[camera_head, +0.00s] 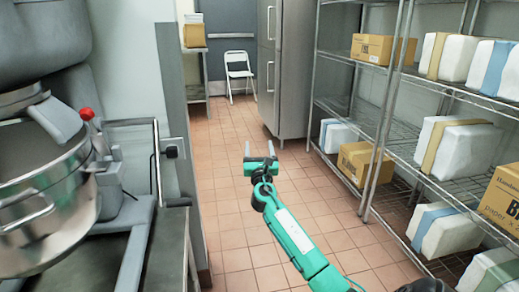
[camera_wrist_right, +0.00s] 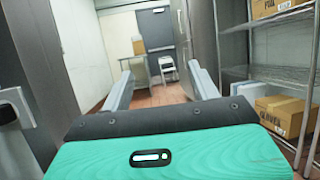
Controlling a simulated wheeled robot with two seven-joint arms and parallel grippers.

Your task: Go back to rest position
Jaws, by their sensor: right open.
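My right gripper (camera_head: 259,149) is in the middle of the head view, at the end of my green arm, stretched forward over the tiled floor. Its two fingers stand apart with nothing between them. In the right wrist view the gripper (camera_wrist_right: 161,84) also shows open and empty, its fingers pointing down the aisle toward the back wall. My left gripper is not in either view.
A large steel mixer bowl (camera_head: 45,205) stands at the left, beside a grey wall end (camera_head: 180,100). Wire shelves (camera_head: 405,135) with boxes and wrapped packs line the right. A white folding chair (camera_head: 239,72) stands at the back. The tiled aisle (camera_head: 222,125) between is clear.

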